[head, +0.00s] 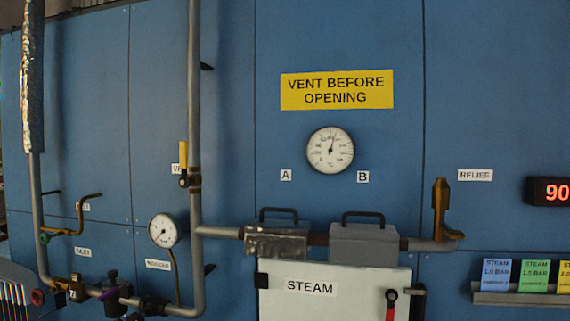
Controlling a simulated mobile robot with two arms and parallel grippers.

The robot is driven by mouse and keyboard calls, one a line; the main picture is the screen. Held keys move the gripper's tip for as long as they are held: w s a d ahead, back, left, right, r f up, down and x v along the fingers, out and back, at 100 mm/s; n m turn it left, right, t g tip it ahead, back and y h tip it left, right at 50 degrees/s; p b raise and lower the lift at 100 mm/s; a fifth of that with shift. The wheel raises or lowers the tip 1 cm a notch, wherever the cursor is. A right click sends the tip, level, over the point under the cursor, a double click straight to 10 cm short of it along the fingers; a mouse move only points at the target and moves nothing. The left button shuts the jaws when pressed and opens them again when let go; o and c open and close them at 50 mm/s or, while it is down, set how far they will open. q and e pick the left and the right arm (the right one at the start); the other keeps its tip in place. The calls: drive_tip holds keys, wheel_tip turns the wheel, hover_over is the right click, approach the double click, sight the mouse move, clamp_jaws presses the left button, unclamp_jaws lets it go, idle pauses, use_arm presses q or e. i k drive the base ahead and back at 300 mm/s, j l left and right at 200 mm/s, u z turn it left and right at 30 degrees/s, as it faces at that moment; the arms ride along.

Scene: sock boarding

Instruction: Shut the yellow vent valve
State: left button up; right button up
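The yellow vent valve lever (183,156) points straight up, alongside the vertical grey pipe (194,90) left of centre. Its pivot sits at the lever's lower end, beside a brass valve body (195,180) on the pipe. The lever partly covers a white label behind it, of which only the first letters show. Neither of my grippers is in view, and nothing touches the lever.
A pressure gauge (162,231) sits below left of the lever. Two grey boxes with black handles (364,246) are on the horizontal pipe. A red-handled lever (391,303) is on the white steam door (334,276). The wall around the yellow lever's upper part is clear.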

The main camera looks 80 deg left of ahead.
sight(184, 180)
drive_tip(key=u, duration=3.35)
